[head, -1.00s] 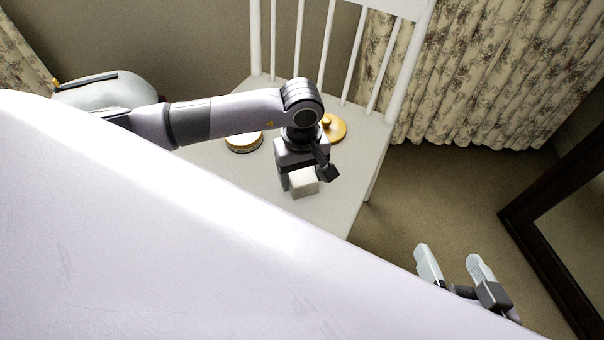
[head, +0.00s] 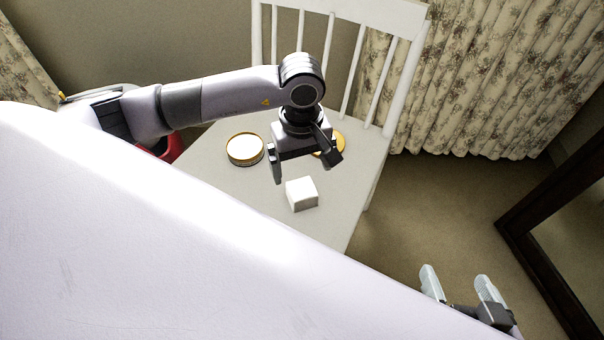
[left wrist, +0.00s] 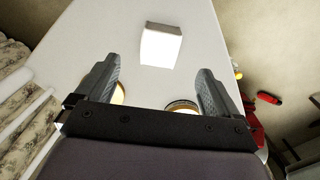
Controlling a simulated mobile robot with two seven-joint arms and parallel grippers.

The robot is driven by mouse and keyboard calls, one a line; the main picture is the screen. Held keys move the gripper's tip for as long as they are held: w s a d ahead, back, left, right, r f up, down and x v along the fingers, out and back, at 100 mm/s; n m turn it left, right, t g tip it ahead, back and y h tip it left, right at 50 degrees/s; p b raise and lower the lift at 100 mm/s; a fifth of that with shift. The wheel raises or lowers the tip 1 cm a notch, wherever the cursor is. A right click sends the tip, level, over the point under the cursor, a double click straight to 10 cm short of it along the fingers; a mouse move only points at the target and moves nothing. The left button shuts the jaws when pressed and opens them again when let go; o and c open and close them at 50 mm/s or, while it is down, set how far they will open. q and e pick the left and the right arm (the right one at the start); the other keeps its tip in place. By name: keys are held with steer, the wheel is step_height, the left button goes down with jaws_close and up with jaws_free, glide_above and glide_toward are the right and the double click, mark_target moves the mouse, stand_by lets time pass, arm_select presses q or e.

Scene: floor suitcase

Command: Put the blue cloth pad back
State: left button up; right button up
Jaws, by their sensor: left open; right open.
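No blue cloth pad can be made out in either view. A small white block (head: 302,195) sits on the pale chair seat (head: 225,190), and it also shows in the left wrist view (left wrist: 160,47). My left gripper (head: 306,168) is open and empty above and just behind the block; its two fingers also show in the left wrist view (left wrist: 160,72), apart, with the block beyond their tips. My right gripper (head: 458,283) is open and empty at the lower right, over the floor beside the chair.
A round gold-rimmed tin (head: 245,149) stands on the seat, left of my left gripper. A gold round thing (head: 338,142) is partly hidden behind that gripper. The chair's white slatted back (head: 398,75) rises behind. A dark-framed mirror (head: 535,250) stands at right.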

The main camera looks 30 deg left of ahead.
arm_select(q)
steer(key=s+d+r+n+g+h, duration=0.25)
steer(key=s+d+h, duration=0.25)
steer(key=d, duration=0.4)
steer(key=s+d+r+n+g+h, duration=0.1)
steer(key=s+d+r+h, duration=0.35)
steer(key=d, duration=0.35)
steer(key=d+r+n+t+h, duration=0.5)
steer(key=r+n+t+h, duration=0.2)
steer(key=r+n+h, duration=0.7)
steer(key=w+a+f+n+t+y, duration=0.45)
steer(key=n+t+y, duration=0.25)
steer(key=n, duration=0.8)
steer(key=w+a+f+n+t+y, duration=0.4)
steer(key=n+t+y, duration=0.3)
steer(key=n, duration=0.8)
steer(key=s+a+f+n+g+y, duration=0.2)
steer(key=s+a+f+n+g, duration=0.1)
steer(key=f+n, duration=0.3)
steer(key=s+a+f+n+g+y, duration=0.2)
steer(key=s+a+f+n+g, duration=0.1)
steer(key=f, duration=0.4)
steer(key=s+n, duration=0.1)
steer(key=n, duration=0.1)
steer(key=shift+s+f+n+p, duration=0.15)
steer(key=shift+f+n+p, duration=0.15)
steer(key=shift+n, duration=0.05)
steer(key=shift+y, duration=0.25)
